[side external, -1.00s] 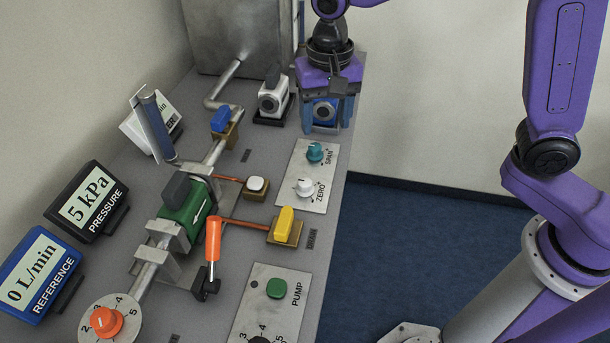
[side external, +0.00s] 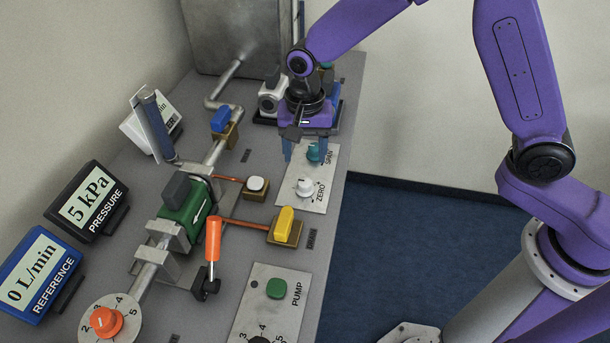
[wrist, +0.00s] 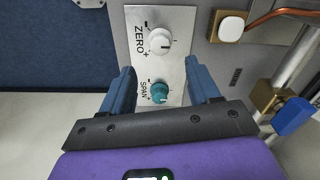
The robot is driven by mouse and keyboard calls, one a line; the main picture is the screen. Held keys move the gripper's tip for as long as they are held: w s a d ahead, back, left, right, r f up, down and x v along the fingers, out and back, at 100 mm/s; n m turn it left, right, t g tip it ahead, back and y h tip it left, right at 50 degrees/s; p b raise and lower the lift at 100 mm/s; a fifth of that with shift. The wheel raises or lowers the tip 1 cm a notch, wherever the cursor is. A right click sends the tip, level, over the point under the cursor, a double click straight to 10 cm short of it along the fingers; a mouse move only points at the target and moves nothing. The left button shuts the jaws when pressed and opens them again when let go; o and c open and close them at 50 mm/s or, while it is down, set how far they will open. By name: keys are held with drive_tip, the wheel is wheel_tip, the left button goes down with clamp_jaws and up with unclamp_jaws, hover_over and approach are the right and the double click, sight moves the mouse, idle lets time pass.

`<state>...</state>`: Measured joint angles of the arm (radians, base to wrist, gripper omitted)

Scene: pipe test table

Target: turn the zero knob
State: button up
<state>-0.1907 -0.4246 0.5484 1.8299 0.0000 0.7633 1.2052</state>
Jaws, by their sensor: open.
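The zero knob (side external: 305,187) is white and stands on a light metal plate (side external: 318,203) beside the printed word ZERO. It also shows in the wrist view (wrist: 158,40), beyond my fingertips. The teal span knob (side external: 314,153) sits on the same plate, farther back. In the wrist view the span knob (wrist: 159,92) lies between my two blue fingers. My gripper (side external: 305,155) is open and empty above the span end of the plate, pointing down. In the wrist view my gripper (wrist: 162,85) has a finger on each side, both apart from the zero knob.
A white button (side external: 256,185) on a brown base and a yellow lever (side external: 284,222) stand left of and in front of the plate. An orange-handled lever (side external: 213,240) and green valve body (side external: 186,208) are farther left. The table's right edge is close to the plate.

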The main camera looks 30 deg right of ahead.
sight(305, 181)
wheel_tip(305, 181, down, 8)
drive_tip(key=shift+f, duration=0.1)
drive_tip(key=shift+c, duration=0.2)
drive_tip(key=c, duration=1)
